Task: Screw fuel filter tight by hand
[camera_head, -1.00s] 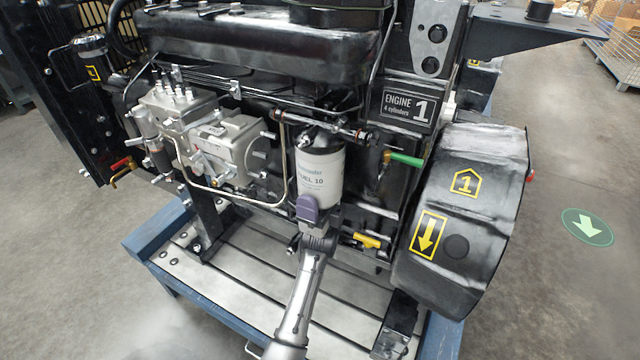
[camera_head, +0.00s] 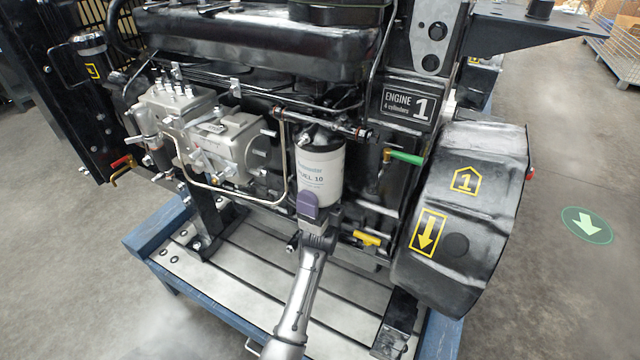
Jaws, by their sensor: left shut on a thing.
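The fuel filter (camera_head: 322,176) is a white cylinder with printed lettering, upright under a black filter head (camera_head: 322,136) on the side of the engine. My left gripper (camera_head: 308,204), with a purple pad in front, comes up from below and is shut on the lower part of the filter. The far finger is hidden behind the filter and the gripper. Whether a gap is left between filter and head cannot be told. My right gripper is out of the picture.
A thin metal pipe (camera_head: 284,160) runs close left of the filter. A green-handled valve (camera_head: 406,158) and a yellow-handled valve (camera_head: 366,238) are to the right. The black flywheel housing (camera_head: 470,200) stands further right. The slatted blue-framed stand (camera_head: 250,285) lies below.

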